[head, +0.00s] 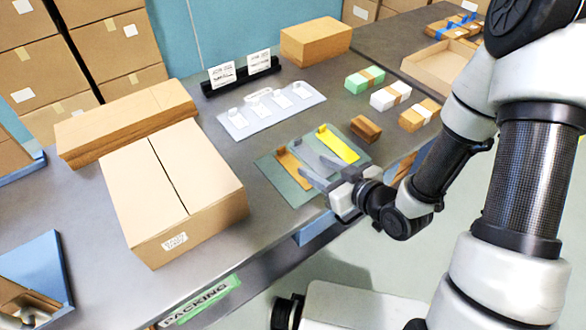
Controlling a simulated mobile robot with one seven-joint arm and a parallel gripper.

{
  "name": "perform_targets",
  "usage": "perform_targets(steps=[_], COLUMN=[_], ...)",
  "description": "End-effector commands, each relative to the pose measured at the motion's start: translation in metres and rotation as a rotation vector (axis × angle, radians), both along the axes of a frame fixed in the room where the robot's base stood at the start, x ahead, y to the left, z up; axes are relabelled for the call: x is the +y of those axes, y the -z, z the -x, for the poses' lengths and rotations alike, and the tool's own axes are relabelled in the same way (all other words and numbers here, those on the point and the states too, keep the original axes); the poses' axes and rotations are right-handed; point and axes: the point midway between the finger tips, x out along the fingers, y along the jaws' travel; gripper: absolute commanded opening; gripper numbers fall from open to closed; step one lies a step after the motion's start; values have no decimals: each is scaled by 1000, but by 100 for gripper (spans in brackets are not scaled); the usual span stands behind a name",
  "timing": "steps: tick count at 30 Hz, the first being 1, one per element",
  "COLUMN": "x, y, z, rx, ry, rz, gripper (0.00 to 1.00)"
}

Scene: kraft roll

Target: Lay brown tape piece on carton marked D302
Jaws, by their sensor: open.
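A brown tape piece (292,168) lies on a green mat (268,168) near the front edge of the bench, with a small raised tab at its far end. My gripper (317,168) is open and empty over the mat, just right of the brown piece. A grey piece (312,153) and a yellow piece (338,145) lie to its right; the fingers partly cover the grey one. A large closed carton (205,187) stands left of the mat, with a bare seam along its top. Its front label (174,241) is too small to read.
A pale tray (240,128) with several tags and a black card holder (215,91) stand behind the mat. A brown block (366,128) and banded packs (390,96) stand to the right. Flat cartons (125,120) lie behind the large carton. Bench between carton and mat is clear.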

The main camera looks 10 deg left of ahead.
Motion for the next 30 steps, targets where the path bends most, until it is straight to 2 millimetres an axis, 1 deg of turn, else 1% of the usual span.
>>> perform_targets(steps=[1, 11, 13, 18, 21, 27, 30], x=[4, 24, 34, 59, 69, 79, 91], y=[11, 21, 20, 33, 38, 42, 44], z=[-3, -20, -28, -49, -58, -65, -71], rx=[-6, -6, 1, 2, 0, 2, -1], ry=[-1, 0, -2, -1, 1, 1, -1], rz=[0, 1, 0, 0, 0, 1, 0], gripper=[44, 44, 44, 44, 44, 44, 44])
